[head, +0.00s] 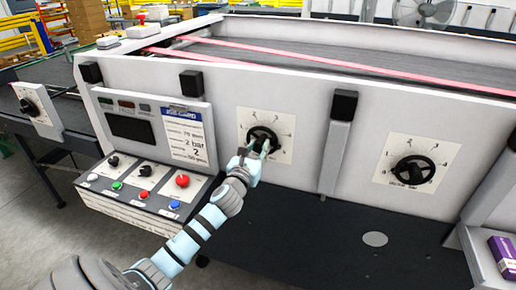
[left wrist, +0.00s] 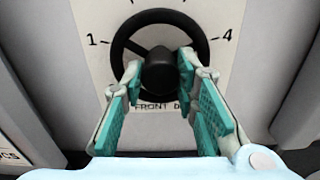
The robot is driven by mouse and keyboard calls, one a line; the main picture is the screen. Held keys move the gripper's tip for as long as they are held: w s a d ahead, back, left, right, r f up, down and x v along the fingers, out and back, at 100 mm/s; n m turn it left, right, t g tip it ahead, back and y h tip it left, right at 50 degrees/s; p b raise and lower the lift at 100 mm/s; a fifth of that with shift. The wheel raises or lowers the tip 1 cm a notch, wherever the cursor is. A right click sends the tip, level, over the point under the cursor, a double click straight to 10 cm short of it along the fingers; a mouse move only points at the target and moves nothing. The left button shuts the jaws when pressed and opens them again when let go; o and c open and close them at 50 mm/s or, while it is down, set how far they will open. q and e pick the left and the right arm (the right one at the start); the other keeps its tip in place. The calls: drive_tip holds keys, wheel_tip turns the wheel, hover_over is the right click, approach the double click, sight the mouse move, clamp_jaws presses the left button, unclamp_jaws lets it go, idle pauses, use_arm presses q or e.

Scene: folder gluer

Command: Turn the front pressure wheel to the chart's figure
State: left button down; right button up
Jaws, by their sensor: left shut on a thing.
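The front wheel (head: 253,132) is a black handwheel on a white dial plate in the machine's side panel. It also shows in the left wrist view (left wrist: 160,16), with figures 1 and 4 readable and "FRONT" printed below; the rest of that label is partly hidden. My left gripper (head: 259,150) reaches it from below, its two teal-padded fingers shut on the wheel's dark hub (left wrist: 160,74). I cannot tell which figure the wheel points to. The chart, a job card (head: 186,138), is left of the wheel; "2 bar" and "2" are readable. My right gripper is out of view.
A second handwheel (head: 414,171) is on the panel to the right, past a vertical post (head: 337,150). A control box (head: 145,190) with knobs and coloured buttons juts out at left. Another dial plate (head: 38,108) stands far left. A purple box (head: 502,258) is at lower right.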

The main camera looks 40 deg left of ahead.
use_arm(q)
drive_tip(key=n, duration=0.4)
drive_tip(key=shift+p, duration=0.4)
drive_tip(key=n, duration=0.5)
drive_tip(key=shift+n, duration=0.3)
drive_tip(key=n, duration=0.4)
drive_tip(key=shift+n+b, duration=0.3)
drive_tip(key=shift+b, duration=0.05)
drive_tip(key=n+b, duration=0.1)
drive_tip(key=n, duration=0.4)
drive_tip(key=n+b, duration=0.1)
drive_tip(key=n, duration=0.4)
drive_tip(key=shift+f+b, duration=0.1)
drive_tip(key=shift+b, duration=0.2)
drive_tip(key=n+b, duration=0.1)
drive_tip(key=n, duration=0.4)
drive_tip(key=shift+b, duration=0.3)
drive_tip(key=n+b, duration=0.1)
drive_tip(key=n, duration=0.3)
drive_tip(key=shift+n, duration=0.4)
drive_tip(key=n+b, duration=0.1)
drive_tip(key=n, duration=0.3)
drive_tip(key=shift+n+b, duration=0.35)
drive_tip(key=shift+n, duration=0.05)
